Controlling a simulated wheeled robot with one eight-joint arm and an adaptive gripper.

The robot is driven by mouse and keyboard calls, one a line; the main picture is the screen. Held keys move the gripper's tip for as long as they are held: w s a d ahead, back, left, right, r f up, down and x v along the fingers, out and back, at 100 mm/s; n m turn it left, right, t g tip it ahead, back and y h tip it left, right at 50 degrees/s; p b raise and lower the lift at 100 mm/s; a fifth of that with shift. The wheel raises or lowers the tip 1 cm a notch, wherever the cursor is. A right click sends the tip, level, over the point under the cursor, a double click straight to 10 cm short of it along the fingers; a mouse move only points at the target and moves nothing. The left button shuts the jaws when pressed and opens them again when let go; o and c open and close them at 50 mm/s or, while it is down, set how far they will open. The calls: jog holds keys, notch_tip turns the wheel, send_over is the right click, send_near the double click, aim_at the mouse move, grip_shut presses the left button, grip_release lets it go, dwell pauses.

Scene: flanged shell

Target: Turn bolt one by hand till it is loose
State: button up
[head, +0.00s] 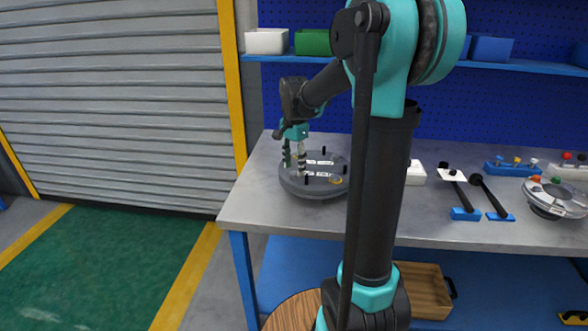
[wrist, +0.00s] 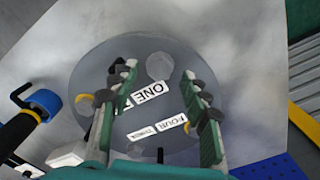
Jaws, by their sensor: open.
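The flanged shell (head: 325,188) is a round grey disc lying on the bench, with white labels on its top. In the wrist view the disc (wrist: 92,62) carries a label reading ONE (wrist: 151,92). A grey, roughly six-sided bolt head (wrist: 160,66) sits beside that label, so I take it as bolt one. My gripper (head: 294,170) points down over the left part of the shell. In the wrist view my gripper (wrist: 160,73) is open, with a finger on either side of the bolt head and a gap to each. I cannot tell the fingertips' height against it.
Labels FOUR (wrist: 166,124) and THREE (wrist: 142,132) lie nearer the palm. Small black posts, one at the back (head: 323,151), stand on the shell. To the right are a white block (head: 416,173), tools on blue holders (head: 465,213) and another round part (head: 556,198). Bench front left is clear.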

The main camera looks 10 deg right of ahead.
jog(key=shift+f, duration=0.85)
jog(key=shift+c, duration=0.3)
grip_shut()
